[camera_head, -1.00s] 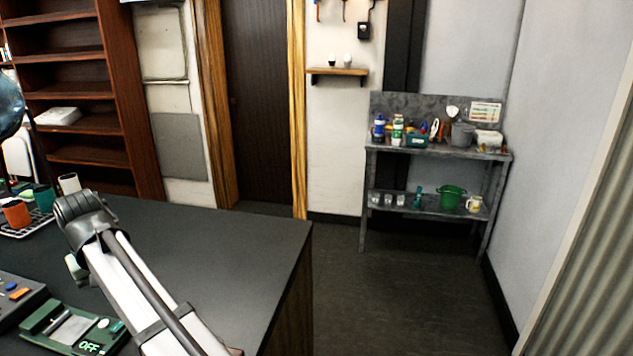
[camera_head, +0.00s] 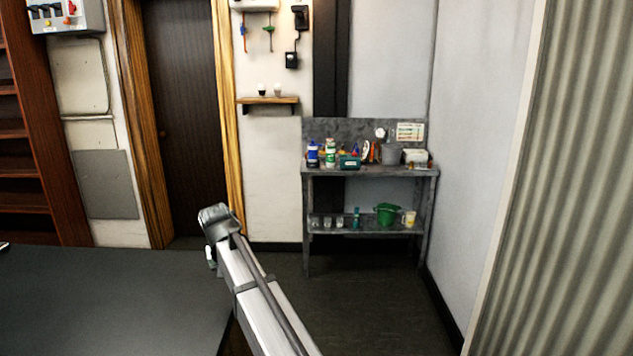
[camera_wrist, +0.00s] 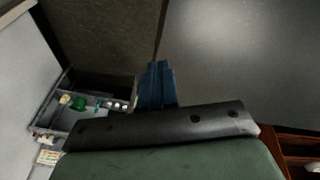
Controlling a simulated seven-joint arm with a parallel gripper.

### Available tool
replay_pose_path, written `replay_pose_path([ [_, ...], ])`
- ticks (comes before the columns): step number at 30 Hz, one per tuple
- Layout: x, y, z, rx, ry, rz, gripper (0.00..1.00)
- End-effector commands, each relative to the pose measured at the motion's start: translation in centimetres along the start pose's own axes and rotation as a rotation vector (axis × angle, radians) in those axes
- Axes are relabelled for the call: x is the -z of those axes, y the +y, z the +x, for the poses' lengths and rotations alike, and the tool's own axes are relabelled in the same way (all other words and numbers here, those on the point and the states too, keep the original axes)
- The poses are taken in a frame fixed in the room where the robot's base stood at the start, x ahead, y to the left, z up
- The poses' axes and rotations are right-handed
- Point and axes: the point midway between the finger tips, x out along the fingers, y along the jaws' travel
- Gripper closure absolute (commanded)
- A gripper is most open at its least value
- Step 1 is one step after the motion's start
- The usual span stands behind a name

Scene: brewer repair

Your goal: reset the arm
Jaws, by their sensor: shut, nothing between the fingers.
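My arm (camera_head: 262,295) reaches up from the bottom of the head view, just past the dark counter's right end. Its far joint shows at the top, and my gripper is mostly hidden behind it there. In the wrist view my gripper (camera_wrist: 156,84) shows as two blue fingers pressed together, shut and empty. They point toward the floor and counter edge, touching nothing that I can see.
A grey metal shelf unit (camera_head: 370,172) with bottles, a green bucket (camera_head: 386,214) and cups stands against the back wall. A small wooden wall shelf (camera_head: 268,100) and a door (camera_head: 182,120) are left of it. Open floor lies before the unit.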

Motion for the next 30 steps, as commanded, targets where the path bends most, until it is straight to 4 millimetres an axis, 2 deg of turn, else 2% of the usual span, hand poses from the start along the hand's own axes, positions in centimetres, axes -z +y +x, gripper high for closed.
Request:
replay_pose_path([
  [1,-1.2,2.2,2.6,-0.011,-0.022,0.022,1.00],
  [3,-2.5,3.8,5.5,-0.018,-0.047,0.038,1.00],
  [8,-6.1,6.5,11.6,-0.024,-0.108,0.058,1.00],
  [15,-12.7,9.4,19.8,-0.019,-0.206,0.082,1.00],
  [21,-18.9,11.7,25.8,-0.011,-0.287,0.105,1.00],
  [30,-29.4,14.2,32.9,0.011,-0.407,0.144,1.00],
])
